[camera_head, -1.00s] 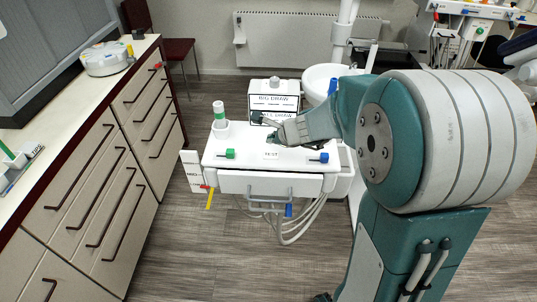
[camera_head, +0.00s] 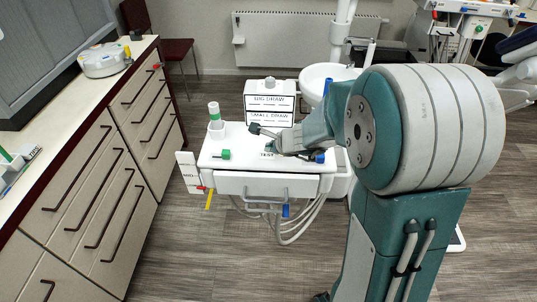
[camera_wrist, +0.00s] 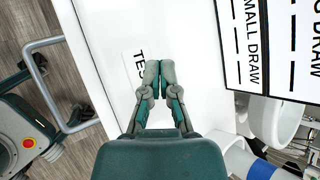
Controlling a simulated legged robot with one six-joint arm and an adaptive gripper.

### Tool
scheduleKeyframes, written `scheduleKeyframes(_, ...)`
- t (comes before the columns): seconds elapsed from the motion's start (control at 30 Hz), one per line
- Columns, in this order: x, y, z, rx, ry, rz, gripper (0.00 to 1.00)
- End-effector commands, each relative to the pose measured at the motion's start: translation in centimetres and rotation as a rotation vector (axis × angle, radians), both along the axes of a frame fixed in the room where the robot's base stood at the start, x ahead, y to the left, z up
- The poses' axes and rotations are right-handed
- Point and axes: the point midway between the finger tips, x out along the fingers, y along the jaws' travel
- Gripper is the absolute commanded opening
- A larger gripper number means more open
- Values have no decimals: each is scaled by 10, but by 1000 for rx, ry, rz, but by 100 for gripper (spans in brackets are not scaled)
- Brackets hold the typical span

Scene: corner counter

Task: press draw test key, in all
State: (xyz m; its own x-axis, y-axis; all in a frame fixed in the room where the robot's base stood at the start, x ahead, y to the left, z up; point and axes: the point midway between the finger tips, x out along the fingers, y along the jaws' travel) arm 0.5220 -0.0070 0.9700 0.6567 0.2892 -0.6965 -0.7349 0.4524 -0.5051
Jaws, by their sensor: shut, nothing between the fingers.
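The white cart top (camera_head: 245,160) carries a small white TEST label (camera_head: 267,154). In the wrist view the label (camera_wrist: 135,66) lies just left of my fingertips and is partly covered by them. My gripper (camera_wrist: 158,68) is shut and empty, its two fingertips together over the white top. In the head view my gripper (camera_head: 262,136) reaches in from the right, above the top by the label. Whether the fingertips touch the surface cannot be told. A separate key surface under the fingers is not visible.
White boxes marked BIG DRAW (camera_head: 270,86) and SMALL DRAW (camera_head: 270,118) stand behind. A green piece (camera_head: 226,155) sits left on the top and a blue one (camera_head: 319,157) right. A white cup (camera_head: 216,131) holds a green-banded tube. A drawer handle (camera_head: 265,194) projects in front.

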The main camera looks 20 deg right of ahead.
Motion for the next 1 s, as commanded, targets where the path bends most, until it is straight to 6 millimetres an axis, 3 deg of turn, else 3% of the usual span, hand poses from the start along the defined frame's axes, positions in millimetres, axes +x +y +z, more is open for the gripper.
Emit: scheduleKeyframes(1.0, -1, 2, -7, 0, 1, 1, 0)
